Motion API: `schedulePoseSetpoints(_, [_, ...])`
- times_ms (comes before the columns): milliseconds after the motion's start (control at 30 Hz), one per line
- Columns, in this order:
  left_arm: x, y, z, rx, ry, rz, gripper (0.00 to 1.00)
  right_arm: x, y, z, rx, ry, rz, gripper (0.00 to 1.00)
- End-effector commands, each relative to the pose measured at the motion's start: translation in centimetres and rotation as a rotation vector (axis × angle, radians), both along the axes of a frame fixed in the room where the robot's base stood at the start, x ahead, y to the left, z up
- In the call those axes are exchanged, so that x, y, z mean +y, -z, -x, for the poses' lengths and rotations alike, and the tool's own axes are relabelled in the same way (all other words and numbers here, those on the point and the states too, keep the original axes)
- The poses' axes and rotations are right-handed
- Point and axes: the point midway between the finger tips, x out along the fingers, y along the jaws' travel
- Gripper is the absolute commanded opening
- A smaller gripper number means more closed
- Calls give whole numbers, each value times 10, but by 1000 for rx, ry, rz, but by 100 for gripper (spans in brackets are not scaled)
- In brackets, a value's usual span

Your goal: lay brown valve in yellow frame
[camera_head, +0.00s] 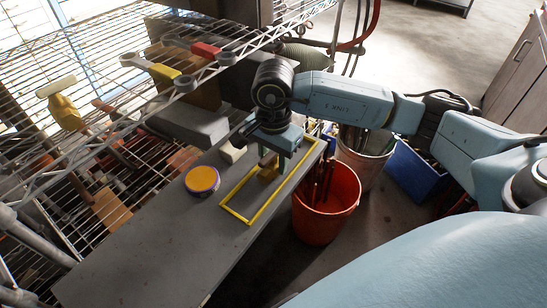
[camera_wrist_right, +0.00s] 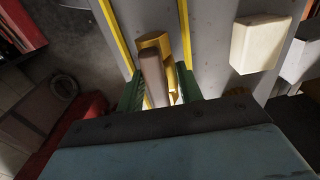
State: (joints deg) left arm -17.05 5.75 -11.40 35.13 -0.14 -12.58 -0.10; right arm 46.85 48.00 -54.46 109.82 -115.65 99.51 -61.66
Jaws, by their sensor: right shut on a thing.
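The yellow frame (camera_head: 236,215) is a thin outline on the grey board, and its two long sides show as strips in the right wrist view (camera_wrist_right: 116,38). My right gripper (camera_head: 271,158) points down over the frame's inside. It is shut on the brown valve (camera_head: 267,173), an ochre-brown piece with a darker brown bar. In the right wrist view the valve (camera_wrist_right: 153,62) sits between the green fingers, with the frame's strips on either side. I cannot tell whether the valve touches the board. My left gripper is not in view.
A purple-rimmed tin with an orange top (camera_head: 202,180) stands left of the frame. A red bucket (camera_head: 326,205) with rods stands beyond the board's right edge. Wire shelves with tools hang at the left. The board's near part is clear.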

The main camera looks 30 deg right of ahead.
Motion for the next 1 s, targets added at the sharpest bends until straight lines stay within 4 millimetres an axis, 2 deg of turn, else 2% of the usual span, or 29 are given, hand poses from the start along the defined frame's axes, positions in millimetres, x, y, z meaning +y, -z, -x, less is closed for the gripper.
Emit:
schedulePoseSetpoints(367, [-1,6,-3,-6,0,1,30,0,6,0,-2,0,-1,2])
schedulePoseSetpoints(400, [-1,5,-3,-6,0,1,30,0,5,0,-2,0,-1,40])
schedulePoseSetpoints(567, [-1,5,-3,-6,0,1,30,0,5,0,-1,0,0,61])
schedulePoseSetpoints(967, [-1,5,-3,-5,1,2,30,0,6,0,1,0,0,61])
schedulePoseSetpoints(1000, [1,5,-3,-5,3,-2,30,0,1,-1,-2,0,-1,61])
